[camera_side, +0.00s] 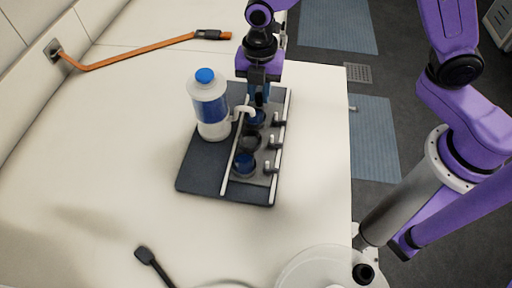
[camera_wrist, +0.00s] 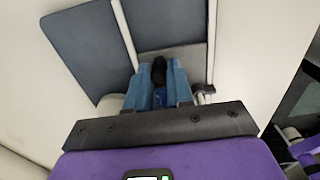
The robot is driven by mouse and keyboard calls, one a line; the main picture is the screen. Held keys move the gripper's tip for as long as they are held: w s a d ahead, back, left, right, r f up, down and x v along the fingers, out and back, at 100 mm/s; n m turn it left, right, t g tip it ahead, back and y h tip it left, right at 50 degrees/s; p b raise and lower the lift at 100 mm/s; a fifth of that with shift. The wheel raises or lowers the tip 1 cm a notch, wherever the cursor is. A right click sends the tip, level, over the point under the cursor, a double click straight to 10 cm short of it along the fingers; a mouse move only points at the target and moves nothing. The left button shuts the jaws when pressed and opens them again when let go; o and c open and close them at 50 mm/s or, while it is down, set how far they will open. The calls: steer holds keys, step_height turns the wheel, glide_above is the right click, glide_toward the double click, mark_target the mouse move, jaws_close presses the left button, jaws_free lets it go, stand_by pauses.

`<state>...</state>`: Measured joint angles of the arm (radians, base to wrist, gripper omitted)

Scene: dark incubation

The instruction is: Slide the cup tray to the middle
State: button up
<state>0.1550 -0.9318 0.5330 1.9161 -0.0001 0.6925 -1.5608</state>
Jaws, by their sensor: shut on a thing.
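The cup tray (camera_side: 243,178) is a grey plate lying between two pale rails, with several dark cups in a row, some blue inside. The nearest blue cup (camera_side: 244,161) is at its near end. My gripper (camera_side: 257,98) points down at the tray's far end, above the far cup (camera_side: 256,119). In the wrist view its blue fingers (camera_wrist: 158,82) are shut on a small dark knob (camera_wrist: 158,70) by the plate's far edge. Whether the knob is part of the tray cannot be told. My gripper hides the rest of the tray there.
The dark base board (camera_side: 203,178) carries the rails; bare board between them lies beyond the tray. A white bottle (camera_side: 210,108) with a blue cap stands close left. Short pale pegs (camera_side: 272,141) line the right side.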

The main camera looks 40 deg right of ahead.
steer(key=shift+w+d, duration=1.1)
steer(key=shift+d, duration=0.05)
steer(key=o, duration=0.6)
steer(key=shift+s+a, duration=2.1)
steer(key=shift+a, duration=0.1)
steer(key=shift+r, duration=0.1)
steer(key=shift+r, duration=2.2)
